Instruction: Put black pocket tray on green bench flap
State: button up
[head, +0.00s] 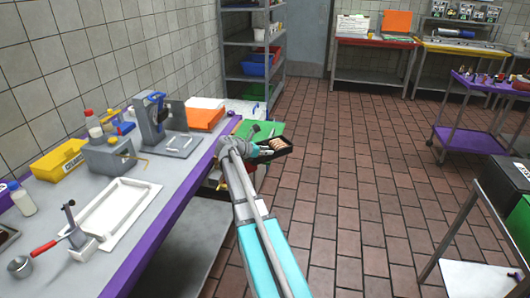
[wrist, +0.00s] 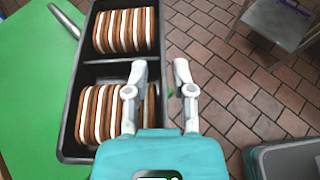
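The black pocket tray (wrist: 72,115) holds two rows of brown-and-cream sandwiches, one row in each of two pockets. In the head view the tray (head: 270,156) sits at the near right side of the green bench flap (head: 247,127), its right part out over the floor. The flap (wrist: 28,90) also fills the left of the wrist view. I cannot tell how much of the tray rests on it. My gripper (wrist: 161,65) is open, with its fingers apart at the tray's right wall, one over the tray side and one over the floor side. Its tips are hidden in the head view.
A grey bench (head: 190,160) with a purple edge runs along the left, carrying a press, a white tray (head: 118,212) and bottles. A blue-grey shelf rack (head: 240,50) stands behind the flap.

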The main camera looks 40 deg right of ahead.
jog(key=shift+a+r, duration=0.1)
dwell(0.4)
jog(key=shift+a+r, duration=0.15)
jog(key=shift+a, duration=0.1)
jog(key=p+v, duration=0.4)
jog(key=v, duration=0.7)
jog(key=shift+p, duration=0.35)
jog(key=shift+a, duration=0.15)
jog(key=s+a+f+m+y, duration=0.3)
jog(key=s+a+m+y, duration=0.1)
jog(key=a, duration=0.5)
jog(key=s+a+f+m+y, duration=0.4)
jog(key=s+a+m, duration=0.3)
jog(key=s+a, duration=0.2)
jog(key=s+a+f+m+t+y, duration=0.1)
jog(key=s+a+f+m+y, duration=0.3)
jog(key=a, duration=0.6)
jog(key=shift+s+a+f+m+y, duration=0.2)
jog(key=shift+s+a+m+y, duration=0.1)
jog(key=shift+s+m+y, duration=0.65)
